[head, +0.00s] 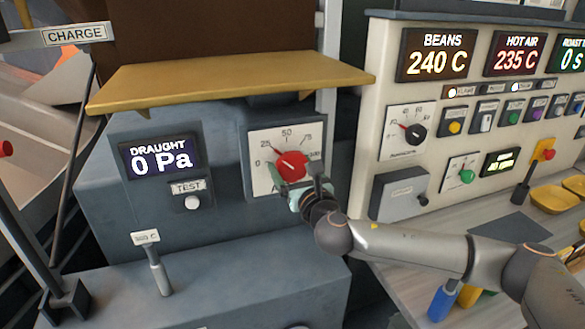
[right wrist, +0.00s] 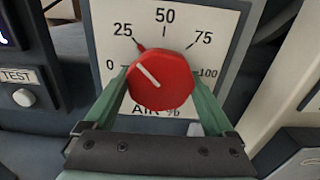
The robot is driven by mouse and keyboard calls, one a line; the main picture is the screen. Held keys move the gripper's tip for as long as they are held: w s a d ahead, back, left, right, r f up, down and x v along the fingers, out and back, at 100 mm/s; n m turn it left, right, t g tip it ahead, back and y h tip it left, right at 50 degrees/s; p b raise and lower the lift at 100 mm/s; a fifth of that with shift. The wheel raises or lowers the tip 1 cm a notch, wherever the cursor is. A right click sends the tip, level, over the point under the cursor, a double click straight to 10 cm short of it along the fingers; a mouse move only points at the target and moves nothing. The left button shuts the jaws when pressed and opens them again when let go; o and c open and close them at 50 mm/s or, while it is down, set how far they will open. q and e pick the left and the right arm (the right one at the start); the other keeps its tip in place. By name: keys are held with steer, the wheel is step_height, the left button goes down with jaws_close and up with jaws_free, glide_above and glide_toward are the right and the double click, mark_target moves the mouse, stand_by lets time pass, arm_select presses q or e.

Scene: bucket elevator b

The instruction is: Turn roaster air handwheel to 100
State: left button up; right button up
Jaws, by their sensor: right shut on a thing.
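The roaster air handwheel is a red knob (head: 291,165) on a white dial plate marked 0 to 100 and "AIR %", fixed to the grey roaster front. In the right wrist view the red knob (right wrist: 160,80) fills the middle, and its red pointer (right wrist: 140,47) stands just past the 25 mark. A white line on the knob slants up and left. My right gripper (head: 300,180) is at the knob from below. Its two green fingers are shut on the knob, one on each side. My left gripper is not in view.
A draught display (head: 161,157) reads 0 Pa, with a TEST button (head: 192,201) below it. A yellow shelf (head: 230,82) juts out above the dial. A control panel (head: 470,110) with gauges and buttons stands to the right, and a lever (head: 156,265) stands lower left.

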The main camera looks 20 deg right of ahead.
steer(key=c, duration=0.5)
steer(key=shift+o, duration=0.2)
